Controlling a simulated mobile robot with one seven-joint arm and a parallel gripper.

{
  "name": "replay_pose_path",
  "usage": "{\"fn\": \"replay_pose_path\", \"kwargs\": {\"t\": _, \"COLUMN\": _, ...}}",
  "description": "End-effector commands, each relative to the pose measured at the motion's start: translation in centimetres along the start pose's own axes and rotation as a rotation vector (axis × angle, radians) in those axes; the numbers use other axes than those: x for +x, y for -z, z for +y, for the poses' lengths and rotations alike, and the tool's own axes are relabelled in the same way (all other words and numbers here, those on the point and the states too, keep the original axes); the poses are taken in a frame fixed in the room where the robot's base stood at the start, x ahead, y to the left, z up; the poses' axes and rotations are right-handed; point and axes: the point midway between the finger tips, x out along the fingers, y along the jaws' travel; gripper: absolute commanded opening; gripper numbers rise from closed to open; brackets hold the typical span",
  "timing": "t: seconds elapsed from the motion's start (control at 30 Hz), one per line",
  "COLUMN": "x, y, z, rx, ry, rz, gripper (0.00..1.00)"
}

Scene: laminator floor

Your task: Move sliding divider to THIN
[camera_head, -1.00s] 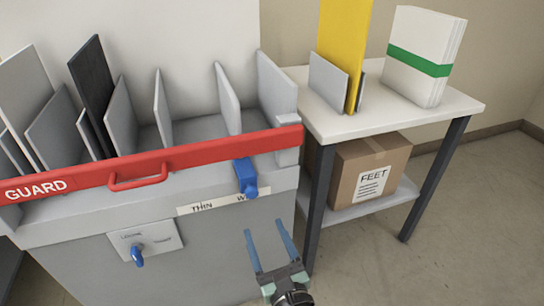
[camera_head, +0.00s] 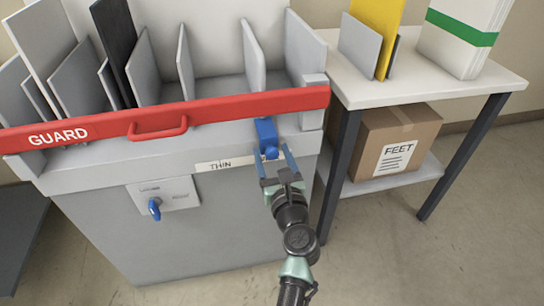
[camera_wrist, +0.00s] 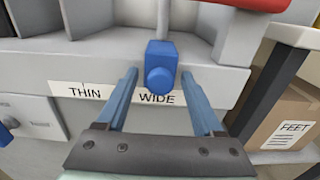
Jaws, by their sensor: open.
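The sliding divider's blue handle (camera_head: 266,136) sits on the front ledge of the grey machine, just below the red guard bar. In the wrist view the blue handle (camera_wrist: 161,68) is above the word WIDE on the white label strip (camera_wrist: 120,92); THIN is to its left. The grey divider panel (camera_head: 253,60) stands behind the guard, in line with the handle. My gripper (camera_head: 273,154) is open, pointing at the handle. In the wrist view its blue fingers (camera_wrist: 161,88) lie on either side of the handle, with gaps showing; contact is not seen.
The red guard bar (camera_head: 215,110) with its loop handle crosses above the ledge. A panel with a blue knob (camera_head: 154,208) is lower left. A white-topped table (camera_head: 440,78) stands close on the right, with a box marked FEET (camera_head: 392,140) on its shelf.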

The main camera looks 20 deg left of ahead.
Motion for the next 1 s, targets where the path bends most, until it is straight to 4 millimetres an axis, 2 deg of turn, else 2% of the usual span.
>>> {"fn": "replay_pose_path", "kwargs": {"t": 0.37, "x": 0.57, "y": -0.04, "z": 0.02, "rx": -0.001, "ry": 0.000, "rz": 0.000, "gripper": 0.69}}
{"fn": "replay_pose_path", "kwargs": {"t": 0.7, "x": 0.54, "y": -0.03, "z": 0.01, "rx": -0.001, "ry": 0.000, "rz": 0.000, "gripper": 0.09}}
{"fn": "replay_pose_path", "kwargs": {"t": 0.77, "x": 0.54, "y": -0.03, "z": 0.00, "rx": -0.001, "ry": 0.000, "rz": 0.000, "gripper": 0.00}}
{"fn": "replay_pose_path", "kwargs": {"t": 1.0, "x": 0.53, "y": -0.01, "z": 0.00, "rx": -0.001, "ry": 0.000, "rz": 0.001, "gripper": 0.00}}
